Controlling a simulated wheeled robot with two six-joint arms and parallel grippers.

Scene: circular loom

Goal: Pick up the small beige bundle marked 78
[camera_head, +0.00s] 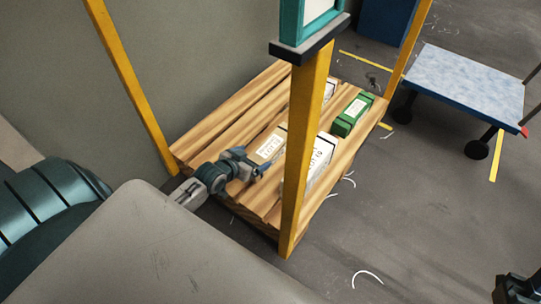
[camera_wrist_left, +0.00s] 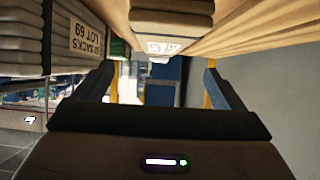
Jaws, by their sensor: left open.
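A small beige bundle (camera_head: 270,147) with a white label lies on the slatted wooden pallet; its marking is too small to read in the head view. My left gripper (camera_head: 252,165) is open beside its near left side. In the left wrist view, the two fingers (camera_wrist_left: 160,85) stand wide apart with nothing between them. A brown-beige bundle (camera_wrist_left: 170,14) with a white label shows at the top of that view, beyond the fingertips. I cannot read 78 on it.
A larger white-grey bundle (camera_head: 321,157) lies partly behind the yellow post (camera_head: 302,140). Its likely label in the wrist view (camera_wrist_left: 87,38) reads LOT 69. A green bundle (camera_head: 352,115) and another pale bundle (camera_head: 329,91) lie farther back. A blue cart (camera_head: 468,82) stands right.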

